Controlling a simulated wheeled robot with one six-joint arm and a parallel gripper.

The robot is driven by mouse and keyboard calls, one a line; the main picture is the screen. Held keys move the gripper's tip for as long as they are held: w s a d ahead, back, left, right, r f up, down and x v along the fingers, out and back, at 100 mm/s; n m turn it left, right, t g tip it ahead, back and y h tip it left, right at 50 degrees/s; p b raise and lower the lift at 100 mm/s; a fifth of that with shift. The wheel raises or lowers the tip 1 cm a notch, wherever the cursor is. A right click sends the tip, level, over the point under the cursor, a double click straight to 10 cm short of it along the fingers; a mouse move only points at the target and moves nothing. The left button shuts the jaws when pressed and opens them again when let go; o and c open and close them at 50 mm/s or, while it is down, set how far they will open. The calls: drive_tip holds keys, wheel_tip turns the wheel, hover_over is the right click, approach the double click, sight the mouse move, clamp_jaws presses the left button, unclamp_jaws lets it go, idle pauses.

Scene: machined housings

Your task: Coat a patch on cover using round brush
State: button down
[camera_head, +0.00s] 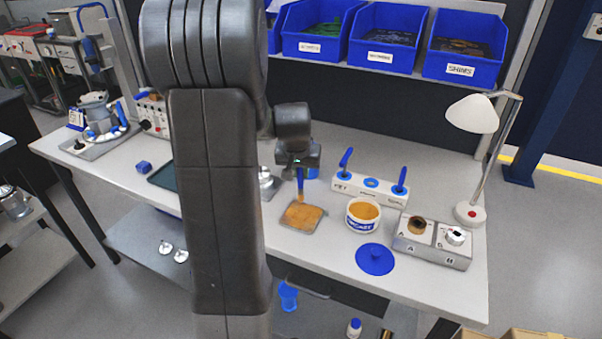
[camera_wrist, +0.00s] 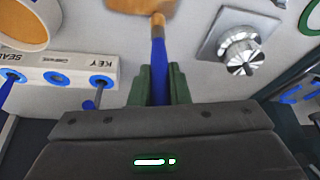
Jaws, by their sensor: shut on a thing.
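My gripper (camera_head: 299,167) is shut on the blue handle of the round brush (camera_head: 300,183), which points down. In the wrist view, the green fingers of my gripper (camera_wrist: 157,84) close on the brush handle (camera_wrist: 158,58). The cover (camera_head: 287,224) is a flat squarish plate on the bench, its top largely covered in orange-brown coating. It also shows at the top of the wrist view (camera_wrist: 138,5). The bristle end is at the cover's edge in that view; I cannot tell whether it touches. An open tub (camera_head: 362,224) of orange paste stands right of the cover.
A blue lid (camera_head: 375,259) lies before the tub. A white rack (camera_head: 369,188) with two blue-handled tools stands behind it. A metal A/B block (camera_head: 433,241) and a lamp (camera_head: 474,125) are at right. A metal fixture (camera_wrist: 240,46) sits near the cover.

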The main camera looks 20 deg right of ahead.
drive_tip(key=v, duration=0.1)
drive_tip(key=p+v, duration=0.1)
drive_tip(key=v, duration=0.1)
drive_tip(key=shift+w, duration=0.25)
drive_tip(key=shift+w+d+r+p, duration=0.15)
drive_tip(key=shift+r+p, duration=0.35)
drive_tip(key=shift+r, duration=0.2)
drive_tip(key=shift+r+p, duration=0.9)
drive_tip(key=shift+r, duration=0.6)
drive_tip(key=shift+f, duration=0.2)
drive_tip(key=shift+f+b, duration=2.55)
drive_tip(key=shift+f, duration=0.35)
drive_tip(key=shift+f+b, duration=0.8)
drive_tip(key=shift+f, duration=0.2)
